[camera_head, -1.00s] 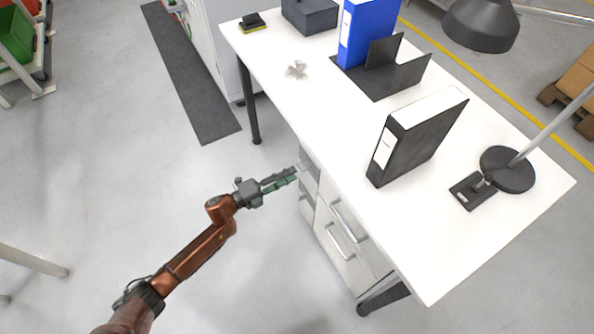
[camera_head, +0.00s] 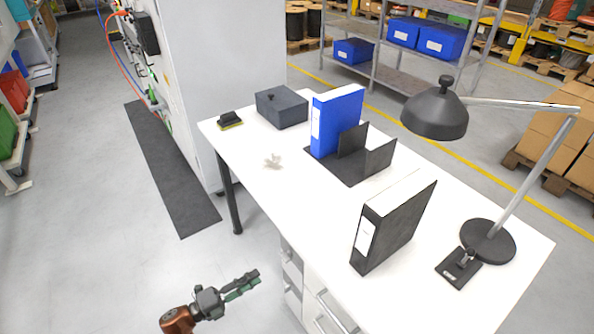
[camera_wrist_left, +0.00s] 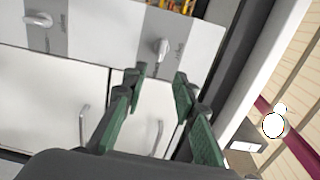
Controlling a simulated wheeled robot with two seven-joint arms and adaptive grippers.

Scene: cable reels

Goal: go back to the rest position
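My left gripper (camera_head: 248,283) is in the lower middle of the head view, in front of the desk and lower than its top. In the left wrist view its two green-padded fingers (camera_wrist_left: 157,80) stand apart with nothing between them, so it is open and empty. Most of the left arm is cut off by the lower edge of the head view. My right gripper is in neither view.
The white desk (camera_head: 300,220) stands right of my left gripper, with drawers beneath. On it are a black binder (camera_head: 393,228), a blue binder (camera_head: 337,122), a dark box (camera_head: 282,108) and a lamp (camera_head: 437,112). A dark mat (camera_head: 172,165) lies on open floor.

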